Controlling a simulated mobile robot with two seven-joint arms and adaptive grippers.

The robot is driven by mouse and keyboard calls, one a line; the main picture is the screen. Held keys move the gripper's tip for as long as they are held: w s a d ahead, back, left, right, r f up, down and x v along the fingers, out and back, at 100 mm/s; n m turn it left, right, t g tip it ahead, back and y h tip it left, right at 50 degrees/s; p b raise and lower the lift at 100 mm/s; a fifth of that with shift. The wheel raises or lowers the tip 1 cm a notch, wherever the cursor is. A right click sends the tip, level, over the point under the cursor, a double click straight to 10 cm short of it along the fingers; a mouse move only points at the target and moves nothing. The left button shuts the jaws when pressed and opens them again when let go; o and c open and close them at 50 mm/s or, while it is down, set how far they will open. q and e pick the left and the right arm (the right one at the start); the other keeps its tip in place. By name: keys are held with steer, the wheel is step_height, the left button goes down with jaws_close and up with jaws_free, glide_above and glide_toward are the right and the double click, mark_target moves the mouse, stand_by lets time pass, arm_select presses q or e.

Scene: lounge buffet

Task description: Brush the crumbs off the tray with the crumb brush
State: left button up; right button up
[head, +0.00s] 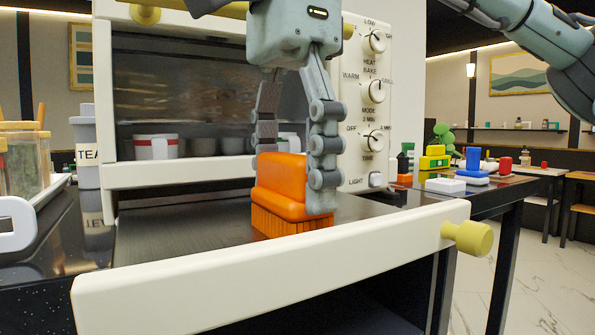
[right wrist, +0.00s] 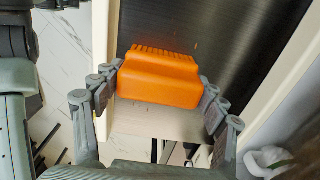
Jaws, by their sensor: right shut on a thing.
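The orange crumb brush (head: 282,187) is held upright, bristles down, between the fingers of my right gripper (head: 295,180). In the right wrist view the brush (right wrist: 160,78) sits between both fingers. Its bristles are at the dark tray surface (head: 165,235); I cannot tell if they press on it. The tray (right wrist: 205,35) extends out below the oven, behind a cream front bar (head: 270,262). A few tiny specks that look like crumbs show on the tray in the right wrist view. My left gripper is not in view.
The cream oven (head: 115,175) with knobs stands behind the brush, a red-striped mug (head: 155,147) inside it. A yellow knob (head: 467,237) sticks out at the bar's right end. A grey tea canister (head: 88,150) and jars stand left. Colored blocks (head: 435,160) lie right.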

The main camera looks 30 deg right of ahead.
steer(key=shift+a, duration=0.1)
steer(key=shift+s+a+f, duration=0.1)
steer(key=shift+a, duration=1.2)
steer(key=shift+s+a+f, duration=0.1)
steer(key=shift+a, duration=1.15)
steer(key=shift+w, duration=0.2)
steer(key=shift+w, duration=0.4)
steer(key=shift+r, duration=0.1)
steer(key=shift+w+d+r, duration=0.1)
steer(key=shift+d+r, duration=0.05)
steer(key=shift+d, duration=2.55)
steer(key=shift+d, duration=0.1)
